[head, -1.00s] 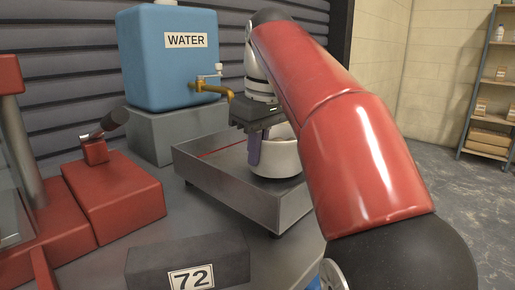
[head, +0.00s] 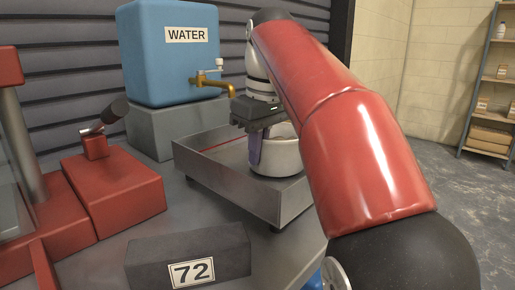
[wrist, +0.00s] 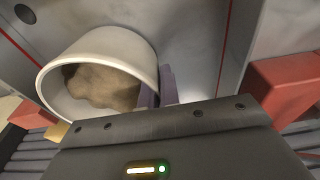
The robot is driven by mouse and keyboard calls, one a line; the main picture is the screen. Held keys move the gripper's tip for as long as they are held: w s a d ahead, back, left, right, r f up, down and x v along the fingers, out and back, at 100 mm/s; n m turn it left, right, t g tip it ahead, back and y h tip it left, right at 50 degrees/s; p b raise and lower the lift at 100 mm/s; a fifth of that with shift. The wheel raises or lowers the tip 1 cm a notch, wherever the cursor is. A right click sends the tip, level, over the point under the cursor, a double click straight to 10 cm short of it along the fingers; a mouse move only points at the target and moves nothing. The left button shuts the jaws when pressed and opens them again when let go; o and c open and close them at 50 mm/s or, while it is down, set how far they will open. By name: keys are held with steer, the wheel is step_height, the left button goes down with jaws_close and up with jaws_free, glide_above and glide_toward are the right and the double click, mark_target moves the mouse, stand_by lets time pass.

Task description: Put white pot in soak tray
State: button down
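The white pot (head: 282,157) is inside the metal soak tray (head: 236,187), near its right end. In the wrist view the pot (wrist: 118,41) shows its round mouth, with sandy brown material inside. My gripper (head: 255,152) points down at the pot's left side. In the wrist view its purple fingers (wrist: 160,88) are close together at the pot's rim, one on each side of the wall, shut on it. The pot's base is partly hidden by the tray's front wall, so I cannot tell whether it touches the tray floor.
A blue water tank (head: 168,60) with a brass tap (head: 214,84) stands on a grey block (head: 165,132) behind the tray. A red device (head: 112,190) is at the left. A dark block marked 72 (head: 190,250) is in front. The tray's left part is empty.

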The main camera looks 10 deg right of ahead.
steer(key=shift+f, duration=0.15)
steer(key=c, duration=1.6)
jaws_free()
steer(key=shift+o, duration=0.2)
steer(key=shift+f, duration=0.1)
